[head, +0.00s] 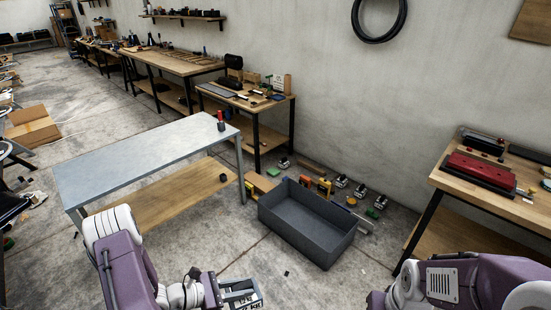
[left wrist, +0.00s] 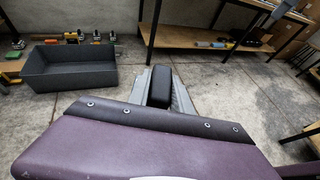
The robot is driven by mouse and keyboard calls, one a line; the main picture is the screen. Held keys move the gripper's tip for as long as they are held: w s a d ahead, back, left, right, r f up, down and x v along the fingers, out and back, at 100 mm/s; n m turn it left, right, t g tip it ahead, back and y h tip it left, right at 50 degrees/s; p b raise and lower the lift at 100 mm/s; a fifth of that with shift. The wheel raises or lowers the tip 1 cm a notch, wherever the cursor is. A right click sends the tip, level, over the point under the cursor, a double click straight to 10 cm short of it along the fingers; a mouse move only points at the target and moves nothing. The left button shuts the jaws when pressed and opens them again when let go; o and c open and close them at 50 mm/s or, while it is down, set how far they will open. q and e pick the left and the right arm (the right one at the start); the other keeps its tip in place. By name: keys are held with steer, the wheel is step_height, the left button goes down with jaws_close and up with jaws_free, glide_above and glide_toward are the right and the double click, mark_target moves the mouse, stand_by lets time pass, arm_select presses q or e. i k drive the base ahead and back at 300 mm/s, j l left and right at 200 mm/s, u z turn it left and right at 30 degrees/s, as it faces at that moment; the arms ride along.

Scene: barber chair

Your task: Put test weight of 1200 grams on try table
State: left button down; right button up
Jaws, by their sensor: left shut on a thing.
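My left gripper (head: 238,290) is low at the bottom middle of the head view, in front of the grey-topped table and the bin. It is shut on a weight (head: 243,301), which shows as a small piece with dark lettering, too cut off to read fully. In the left wrist view the weight (left wrist: 159,87) is a dark rounded block between the grey fingers. The table (head: 150,150) has a bare grey metal top and a wooden lower shelf. My right gripper is out of view.
A dark grey open bin (head: 305,225) stands on the floor right of the table, with several small items behind it. A wooden bench (head: 490,185) holds a red tool case (head: 480,170) at the right. Open concrete floor lies in front of the table.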

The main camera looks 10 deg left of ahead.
mark_target(150, 147)
steer(key=i+j+u, duration=0.25)
steer(key=i+u, duration=0.2)
steer(key=i, duration=0.15)
steer(key=i+j+u, duration=0.1)
steer(key=i+u, duration=0.35)
steer(key=i, duration=0.15)
steer(key=i+l+u, duration=0.15)
steer(key=i+u, duration=0.3)
steer(key=i, duration=0.15)
